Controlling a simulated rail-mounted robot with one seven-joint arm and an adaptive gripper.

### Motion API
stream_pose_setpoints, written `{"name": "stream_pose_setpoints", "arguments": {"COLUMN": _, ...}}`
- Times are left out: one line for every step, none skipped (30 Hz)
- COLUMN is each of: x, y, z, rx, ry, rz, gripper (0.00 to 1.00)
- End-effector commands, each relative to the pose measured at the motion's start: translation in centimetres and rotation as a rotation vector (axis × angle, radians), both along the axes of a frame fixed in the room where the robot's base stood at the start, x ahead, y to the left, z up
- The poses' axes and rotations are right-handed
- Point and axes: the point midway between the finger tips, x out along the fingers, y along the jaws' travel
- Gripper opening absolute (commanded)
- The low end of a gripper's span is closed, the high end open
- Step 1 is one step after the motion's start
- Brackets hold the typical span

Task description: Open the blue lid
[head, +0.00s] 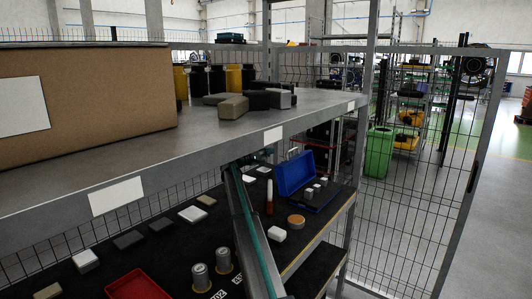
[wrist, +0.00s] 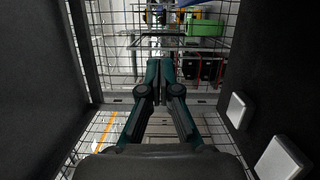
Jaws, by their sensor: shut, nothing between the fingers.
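In the head view, a blue box stands at the right end of the lower shelf. Its blue lid (head: 295,172) stands raised, tilted up from a low blue base (head: 318,197). Small grey cylinders sit at the base. My gripper (wrist: 160,68) shows in the wrist view, with its fingers together and empty, pointing along the space between the shelves. In the head view my arm reaches under the upper shelf, left of the box; the fingertips cannot be made out there. I see no contact between gripper and lid.
The upper shelf (head: 225,128) hangs close above. Wire mesh (head: 420,190) stands beyond.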

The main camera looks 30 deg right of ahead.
Motion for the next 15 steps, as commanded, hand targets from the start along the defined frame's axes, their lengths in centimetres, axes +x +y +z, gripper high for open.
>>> {"name": "stream_pose_setpoints", "arguments": {"x": 0.2, "y": -1.2, "z": 0.3, "rx": 0.001, "ry": 0.000, "rz": -0.001, "gripper": 0.00}}
{"name": "stream_pose_setpoints", "arguments": {"x": 0.3, "y": -1.8, "z": 0.4, "rx": 0.001, "ry": 0.000, "rz": -0.001, "gripper": 0.00}}
{"name": "stream_pose_setpoints", "arguments": {"x": 0.4, "y": -2.6, "z": 0.4, "rx": 0.001, "ry": 0.000, "rz": -0.002, "gripper": 0.00}}
{"name": "stream_pose_setpoints", "arguments": {"x": 0.4, "y": -3.2, "z": 0.4, "rx": 0.001, "ry": 0.001, "rz": -0.002, "gripper": 0.00}}
{"name": "stream_pose_setpoints", "arguments": {"x": 0.5, "y": -3.8, "z": 0.4, "rx": 0.001, "ry": 0.001, "rz": -0.001, "gripper": 0.00}}
{"name": "stream_pose_setpoints", "arguments": {"x": 0.6, "y": -4.6, "z": 0.4, "rx": 0.001, "ry": 0.001, "rz": -0.001, "gripper": 0.00}}
{"name": "stream_pose_setpoints", "arguments": {"x": 0.7, "y": -5.1, "z": 0.4, "rx": 0.001, "ry": 0.001, "rz": -0.001, "gripper": 0.00}}
{"name": "stream_pose_setpoints", "arguments": {"x": 0.7, "y": -5.6, "z": 0.4, "rx": 0.001, "ry": 0.002, "rz": -0.001, "gripper": 0.00}}
{"name": "stream_pose_setpoints", "arguments": {"x": 0.7, "y": -6.3, "z": 0.3, "rx": 0.001, "ry": 0.002, "rz": -0.001, "gripper": 0.00}}
{"name": "stream_pose_setpoints", "arguments": {"x": -0.1, "y": -6.3, "z": 0.4, "rx": 0.001, "ry": 0.002, "rz": -0.001, "gripper": 0.00}}
{"name": "stream_pose_setpoints", "arguments": {"x": -0.8, "y": -6.3, "z": 0.4, "rx": 0.001, "ry": 0.002, "rz": 0.000, "gripper": 0.00}}
{"name": "stream_pose_setpoints", "arguments": {"x": -1.3, "y": -6.5, "z": 0.4, "rx": 0.001, "ry": 0.002, "rz": 0.000, "gripper": 0.00}}
{"name": "stream_pose_setpoints", "arguments": {"x": -1.7, "y": -6.6, "z": 0.4, "rx": 0.001, "ry": 0.002, "rz": 0.001, "gripper": 0.00}}
{"name": "stream_pose_setpoints", "arguments": {"x": -1.9, "y": -6.7, "z": 0.4, "rx": 0.001, "ry": 0.001, "rz": 0.001, "gripper": 0.00}}
{"name": "stream_pose_setpoints", "arguments": {"x": -2.3, "y": -6.8, "z": 0.4, "rx": 0.001, "ry": 0.001, "rz": 0.001, "gripper": 0.00}}
